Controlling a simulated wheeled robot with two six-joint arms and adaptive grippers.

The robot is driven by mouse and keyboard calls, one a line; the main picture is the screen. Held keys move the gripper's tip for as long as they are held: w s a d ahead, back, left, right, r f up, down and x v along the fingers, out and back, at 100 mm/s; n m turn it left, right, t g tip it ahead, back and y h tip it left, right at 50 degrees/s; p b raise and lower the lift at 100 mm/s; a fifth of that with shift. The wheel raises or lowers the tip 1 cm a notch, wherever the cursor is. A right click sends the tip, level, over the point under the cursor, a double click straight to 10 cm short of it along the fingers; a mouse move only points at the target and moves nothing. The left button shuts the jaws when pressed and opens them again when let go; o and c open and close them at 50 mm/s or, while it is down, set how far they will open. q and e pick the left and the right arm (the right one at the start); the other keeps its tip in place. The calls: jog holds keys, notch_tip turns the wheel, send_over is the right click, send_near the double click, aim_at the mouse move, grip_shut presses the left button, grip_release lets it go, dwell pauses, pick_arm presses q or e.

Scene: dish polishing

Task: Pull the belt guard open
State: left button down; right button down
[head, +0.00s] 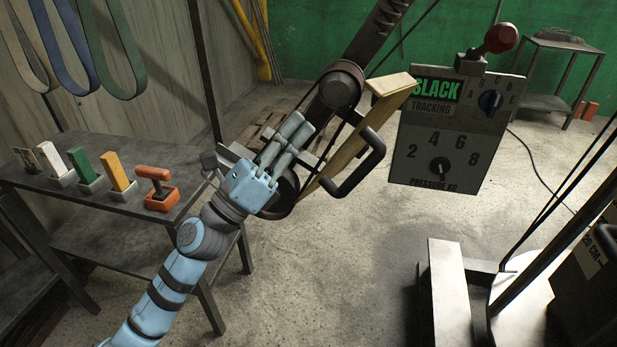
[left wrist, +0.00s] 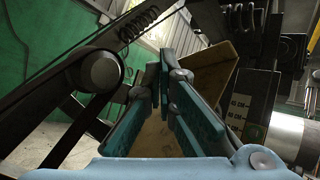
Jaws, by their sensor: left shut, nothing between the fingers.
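The belt guard (head: 352,147) is a tan-yellow panel with a black D-shaped handle (head: 368,168), beside the belt machine in the middle of the head view. Whether it is open or closed is hard to tell. My left gripper (head: 301,130) is shut and empty, in front of the machine's wheels and left of the guard and handle. It appears apart from the handle. In the left wrist view the shut fingers (left wrist: 165,75) point ahead, with a tan panel (left wrist: 208,72), likely the guard, just beyond and to their right. My right gripper is not in view.
A control panel (head: 445,150) reading SLACK, with a red-knobbed lever (head: 500,38), stands right of the guard. A dark bench (head: 110,150) with several coloured blocks is at left. Belts (head: 70,60) hang on the wall. Open concrete floor lies below the handle.

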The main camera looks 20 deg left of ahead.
pick_arm(q)
jog(key=s+d+r+m+g+h, duration=0.1)
jog(key=d+r+m+g+h, duration=0.1)
jog(key=m+g+h, duration=0.5)
jog(key=d+r+m+g, duration=0.2)
jog(key=r+m+g, duration=0.15)
jog(key=m, duration=0.75)
jog(key=s+a+m+g+y+b, duration=0.2)
jog(key=s+a+m+g+y, duration=0.2)
jog(key=a+m+y, duration=0.65)
jog(key=shift+m+h, duration=0.55)
jog(key=shift+m, duration=0.2)
jog(key=x, duration=0.4)
jog(key=s+x, duration=0.1)
jog(key=x, duration=0.2)
jog(key=f+x, duration=0.1)
jog(key=x, duration=0.3)
jog(key=shift+s+d+f, duration=0.1)
jog(key=shift+d+f, duration=0.2)
jog(key=shift+d, duration=0.15)
jog(key=shift+s+d+f, duration=0.1)
jog(key=shift+d+f, duration=0.05)
jog(key=shift+d, duration=0.15)
